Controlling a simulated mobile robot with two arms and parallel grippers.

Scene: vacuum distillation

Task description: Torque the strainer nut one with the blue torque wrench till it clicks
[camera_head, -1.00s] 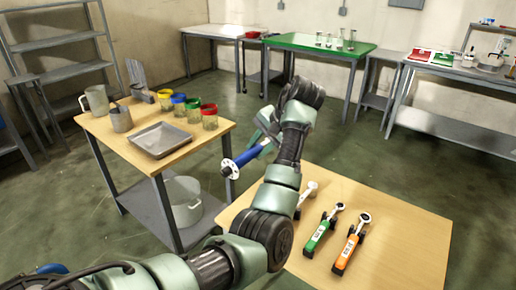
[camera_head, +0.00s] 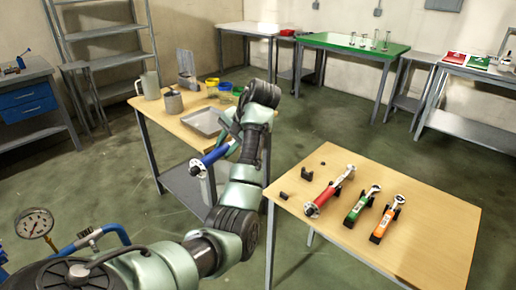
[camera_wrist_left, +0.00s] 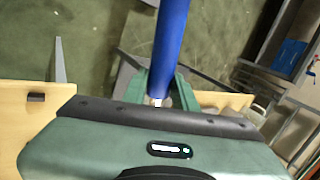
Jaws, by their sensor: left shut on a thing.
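The blue torque wrench (camera_head: 215,155) is in my left gripper (camera_head: 228,136), out over the floor between the two wooden tables. A pale round end of the wrench points to the lower left. In the left wrist view the blue handle (camera_wrist_left: 170,45) runs up from between the green fingers (camera_wrist_left: 160,92), which are shut on it. The rest of the wrench is hidden by the gripper. I cannot make out the strainer nut in either view. My right gripper is not in view.
Red (camera_head: 328,190), green (camera_head: 362,203) and orange (camera_head: 387,218) wrenches lie on the near wooden table (camera_head: 430,215). A pressure gauge (camera_head: 35,223) and blue pipe (camera_head: 112,230) stand at lower left. A blue drawer bench (camera_head: 25,100) is behind. Open floor lies between.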

